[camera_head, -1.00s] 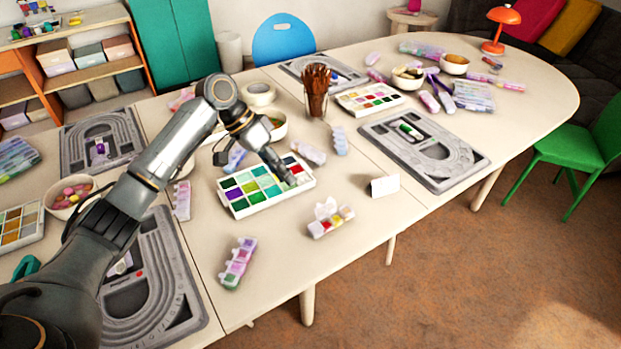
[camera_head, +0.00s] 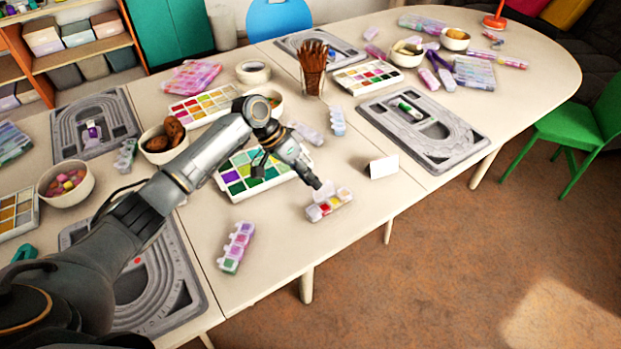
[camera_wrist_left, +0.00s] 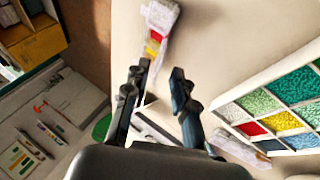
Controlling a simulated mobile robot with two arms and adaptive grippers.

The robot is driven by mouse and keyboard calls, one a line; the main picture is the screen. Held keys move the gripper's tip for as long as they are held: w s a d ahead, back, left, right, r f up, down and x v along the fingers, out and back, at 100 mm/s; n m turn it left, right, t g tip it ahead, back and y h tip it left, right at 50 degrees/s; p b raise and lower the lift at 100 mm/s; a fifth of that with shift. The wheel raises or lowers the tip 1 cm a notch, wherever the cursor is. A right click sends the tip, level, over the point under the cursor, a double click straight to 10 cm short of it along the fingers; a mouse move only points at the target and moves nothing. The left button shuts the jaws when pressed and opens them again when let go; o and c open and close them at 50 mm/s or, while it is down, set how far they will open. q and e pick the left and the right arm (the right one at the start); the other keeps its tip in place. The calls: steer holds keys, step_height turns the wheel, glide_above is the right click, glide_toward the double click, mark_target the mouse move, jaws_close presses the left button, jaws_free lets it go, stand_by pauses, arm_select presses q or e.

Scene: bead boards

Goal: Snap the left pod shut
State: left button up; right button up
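A small pod (camera_head: 330,207) with red and yellow compartments sits near the table's front edge, one clear lid flap standing up. It also shows at the top of the left wrist view (camera_wrist_left: 155,42). My left gripper (camera_head: 317,184) is at its upper left side, very close to the raised flap; I cannot tell whether they touch. In the left wrist view my left gripper (camera_wrist_left: 161,70) has its fingers apart with nothing between them. A second pod (camera_head: 237,248) with purple, pink and green compartments lies further left; its lids look down. My right gripper is not in view.
A bead tray (camera_head: 237,184) with green and purple compartments lies behind the left gripper. A white card (camera_head: 383,167) stands to the right of the red and yellow pod. Grey bead boards (camera_head: 458,155) lie at both sides. The table between the two pods is clear.

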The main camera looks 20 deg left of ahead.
arm_select(q)
steer(key=shift+d+f, duration=0.25)
steer(key=shift+f, duration=0.1)
steer(key=shift+c, duration=0.3)
jaws_close()
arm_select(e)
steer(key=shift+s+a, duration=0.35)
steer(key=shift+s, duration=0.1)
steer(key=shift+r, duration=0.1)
